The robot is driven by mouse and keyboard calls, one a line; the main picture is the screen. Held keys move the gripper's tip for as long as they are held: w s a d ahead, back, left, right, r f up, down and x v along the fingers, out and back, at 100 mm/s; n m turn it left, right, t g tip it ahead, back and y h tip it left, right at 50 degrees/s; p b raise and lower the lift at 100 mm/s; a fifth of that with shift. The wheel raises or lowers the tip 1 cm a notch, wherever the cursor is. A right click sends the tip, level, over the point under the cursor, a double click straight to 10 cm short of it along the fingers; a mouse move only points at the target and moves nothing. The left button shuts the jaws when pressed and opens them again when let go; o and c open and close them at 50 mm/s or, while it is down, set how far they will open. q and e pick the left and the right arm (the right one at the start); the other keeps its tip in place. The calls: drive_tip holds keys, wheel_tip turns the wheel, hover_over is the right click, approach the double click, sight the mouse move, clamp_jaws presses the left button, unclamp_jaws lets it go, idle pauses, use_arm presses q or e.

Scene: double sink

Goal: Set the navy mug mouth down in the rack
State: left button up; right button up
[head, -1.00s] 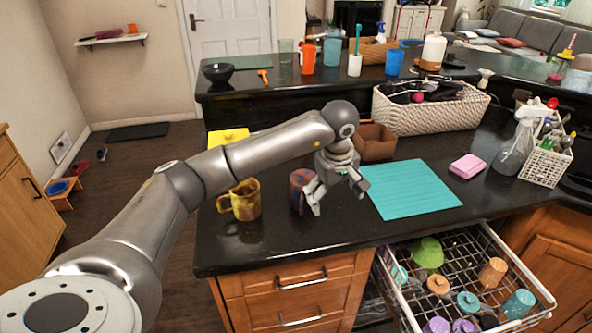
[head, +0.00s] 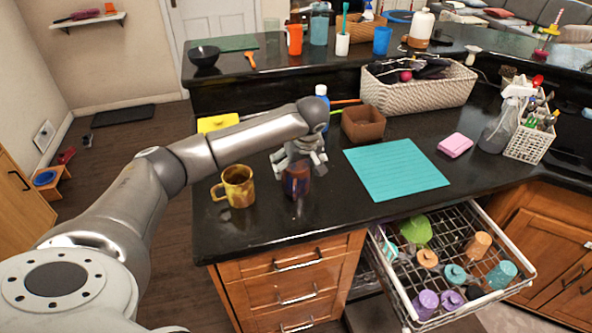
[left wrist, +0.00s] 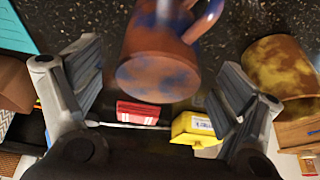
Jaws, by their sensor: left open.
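A mug mottled rust-brown and navy (head: 296,182) stands on the black counter, beside a yellow mottled mug (head: 237,187). It is the only navy-marked mug I make out. My left gripper (head: 301,160) is open at this mug, just behind and above it in the head view. In the left wrist view the mug (left wrist: 160,62) lies between the lines of the spread fingers, handle toward upper right; a flat mottled end seems to face the camera. I cannot tell whether a finger touches it. The wire rack (head: 402,299) is pulled out below the counter. My right gripper is not in view.
The rack holds several cups, including a green one (head: 417,231) and an orange one (head: 478,245). A teal mat (head: 396,169) lies right of the mug. A brown box (head: 363,124) and a yellow item (head: 218,122) lie behind. The counter front is clear.

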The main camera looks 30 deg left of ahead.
use_arm(q)
drive_tip(key=shift+x, duration=0.9)
drive_tip(key=c, duration=1.4)
drive_tip(key=shift+o, duration=0.2)
drive_tip(key=shift+r, duration=0.1)
drive_tip(key=shift+r, duration=0.1)
